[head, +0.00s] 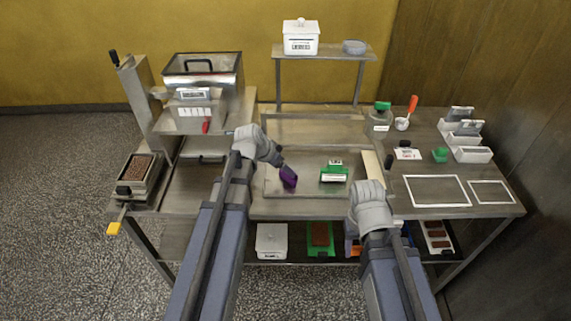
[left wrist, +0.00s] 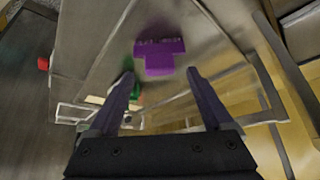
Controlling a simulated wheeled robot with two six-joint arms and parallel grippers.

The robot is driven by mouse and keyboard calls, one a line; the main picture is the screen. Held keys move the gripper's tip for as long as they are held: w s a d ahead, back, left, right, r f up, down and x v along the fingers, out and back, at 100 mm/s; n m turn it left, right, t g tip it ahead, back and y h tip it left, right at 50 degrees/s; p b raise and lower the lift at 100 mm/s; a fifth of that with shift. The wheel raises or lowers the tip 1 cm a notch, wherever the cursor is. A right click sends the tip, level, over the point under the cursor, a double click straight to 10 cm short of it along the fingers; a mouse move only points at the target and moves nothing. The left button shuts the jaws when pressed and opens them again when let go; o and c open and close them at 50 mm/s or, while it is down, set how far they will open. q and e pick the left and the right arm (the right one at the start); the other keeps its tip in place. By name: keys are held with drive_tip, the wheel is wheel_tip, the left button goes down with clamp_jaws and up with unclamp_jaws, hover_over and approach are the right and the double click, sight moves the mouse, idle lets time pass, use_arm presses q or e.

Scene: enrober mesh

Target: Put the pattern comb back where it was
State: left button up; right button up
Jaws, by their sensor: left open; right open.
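The purple pattern comb (head: 288,177) is on the metal tray in the middle of the bench, by my left gripper. In the left wrist view the comb (left wrist: 160,60) is T-shaped, with its toothed edge facing away and its stem pointing toward the gap between the fingers. My left gripper (left wrist: 161,76) is open, its fingertips either side of the stem's line; I cannot tell whether they touch it. It also shows at the comb in the head view (head: 281,163). My right gripper (head: 368,190) is open over the bench's front edge, its fingers mostly hidden by the wrist.
A green item with a white label (head: 334,173) sits on the tray (head: 310,190), right of the comb. A pale strip (head: 373,166) lies at the tray's right. White-outlined areas (head: 437,190) on the right are empty. A raised shelf (head: 325,52) stands at the back.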

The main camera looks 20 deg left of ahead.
use_arm(q)
drive_tip(key=p+v, duration=0.6)
drive_tip(key=v, duration=0.2)
drive_tip(key=s+d+f+n+g+y, duration=0.1)
drive_tip(key=s+d+g+y, duration=0.1)
drive_tip(key=s+d, duration=0.6)
drive_tip(key=s+d+f+n+g+y, duration=0.1)
drive_tip(key=s+d+f+g+y, duration=0.1)
drive_tip(key=s+d, duration=0.7)
drive_tip(key=shift+d+g, duration=0.25)
drive_tip(key=shift+g, duration=0.65)
drive_tip(key=shift+f+b, duration=0.2)
drive_tip(key=shift+b, duration=0.1)
drive_tip(key=shift+f+b, duration=0.9)
